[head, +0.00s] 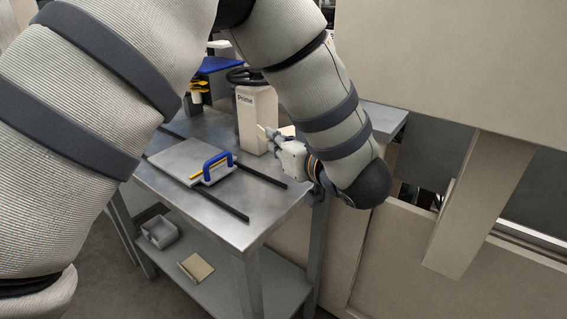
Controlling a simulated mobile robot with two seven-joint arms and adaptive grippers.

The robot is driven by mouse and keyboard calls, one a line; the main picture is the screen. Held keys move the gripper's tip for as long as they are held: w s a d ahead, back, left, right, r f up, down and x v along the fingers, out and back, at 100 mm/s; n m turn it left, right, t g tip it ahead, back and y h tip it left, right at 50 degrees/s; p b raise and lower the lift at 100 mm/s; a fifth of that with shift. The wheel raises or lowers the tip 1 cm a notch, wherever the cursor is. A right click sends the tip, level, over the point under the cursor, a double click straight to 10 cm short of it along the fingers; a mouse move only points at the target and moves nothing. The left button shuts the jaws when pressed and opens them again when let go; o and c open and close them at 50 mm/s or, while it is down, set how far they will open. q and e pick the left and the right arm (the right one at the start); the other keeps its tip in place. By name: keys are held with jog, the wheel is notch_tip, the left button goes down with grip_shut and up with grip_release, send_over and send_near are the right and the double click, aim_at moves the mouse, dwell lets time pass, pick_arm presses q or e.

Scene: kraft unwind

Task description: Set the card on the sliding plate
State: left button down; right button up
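The sliding plate (172,158) is a flat grey metal sheet on the steel table, between two dark rails. A blue handle (217,160) stands at its right end, with a yellow strip beside it. My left gripper (266,135) is above the table's right part, right of the handle and in front of the beige post marked "Prime" (252,108). A small pale sliver shows at its fingertips. I cannot tell whether this is a held card or part of the finger. No card is clearly visible on the plate. My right gripper is out of view.
The steel table has a lower shelf with a grey open bin (160,232) and a tan flat pad (196,267). Beige panels (440,80) close off the right side. The tabletop in front of the near rail is clear.

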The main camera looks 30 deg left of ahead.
pick_arm(q)
jog(key=b, duration=0.1)
send_over(279, 175)
jog(key=f, duration=0.4)
jog(key=s+f, duration=0.1)
jog(key=f, duration=0.1)
jog(key=shift+d, duration=0.2)
jog(key=shift+w+a+f+b, duration=0.1)
jog(key=shift+w+f+b, duration=0.1)
jog(key=shift+f, duration=0.7)
jog(key=shift+w+a+f+b, duration=0.1)
jog(key=shift+w+f, duration=0.1)
jog(key=shift+f, duration=0.7)
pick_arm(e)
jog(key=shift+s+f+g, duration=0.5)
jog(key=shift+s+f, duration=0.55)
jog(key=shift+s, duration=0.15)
pick_arm(q)
jog(key=shift+f, duration=0.15)
jog(key=c, duration=1.8)
grip_release()
